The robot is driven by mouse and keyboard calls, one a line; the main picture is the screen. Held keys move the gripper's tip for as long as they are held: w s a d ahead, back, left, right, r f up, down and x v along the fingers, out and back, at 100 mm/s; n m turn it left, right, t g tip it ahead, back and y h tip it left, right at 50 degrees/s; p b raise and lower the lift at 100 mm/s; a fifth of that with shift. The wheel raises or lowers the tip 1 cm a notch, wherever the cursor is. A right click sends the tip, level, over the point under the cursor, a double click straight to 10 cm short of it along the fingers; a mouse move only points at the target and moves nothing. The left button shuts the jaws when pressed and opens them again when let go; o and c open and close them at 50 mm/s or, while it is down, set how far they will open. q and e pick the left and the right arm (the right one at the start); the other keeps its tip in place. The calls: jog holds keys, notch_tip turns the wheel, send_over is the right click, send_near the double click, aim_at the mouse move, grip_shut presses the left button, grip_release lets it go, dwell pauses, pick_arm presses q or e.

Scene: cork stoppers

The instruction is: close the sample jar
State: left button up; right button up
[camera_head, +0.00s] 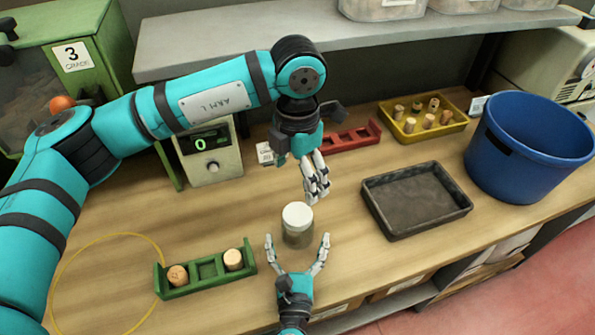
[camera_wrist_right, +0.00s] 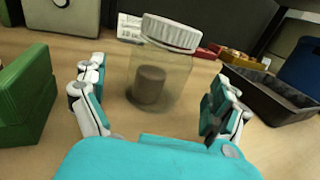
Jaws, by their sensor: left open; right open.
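The sample jar (camera_head: 298,239) is clear glass and stands upright on the bench in front of me. A white lid (camera_head: 297,216) sits on its mouth; I cannot tell whether it is tight. In the right wrist view the jar (camera_wrist_right: 175,85) has a brown cork (camera_wrist_right: 149,85) inside, under the ribbed lid (camera_wrist_right: 172,33). My right gripper (camera_head: 297,242) is open, its fingers pointing at the jar from the near side, one toward each side. My left gripper (camera_head: 316,190) is open and empty, fingers pointing down, above and just behind the jar.
A green rack (camera_head: 207,268) with two corks stands left of the jar. A dark tray (camera_head: 416,198) and a blue bin (camera_head: 528,145) are on the right.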

jog(key=s, duration=0.8)
jog(key=shift+a, duration=0.1)
jog(key=shift+s, duration=0.1)
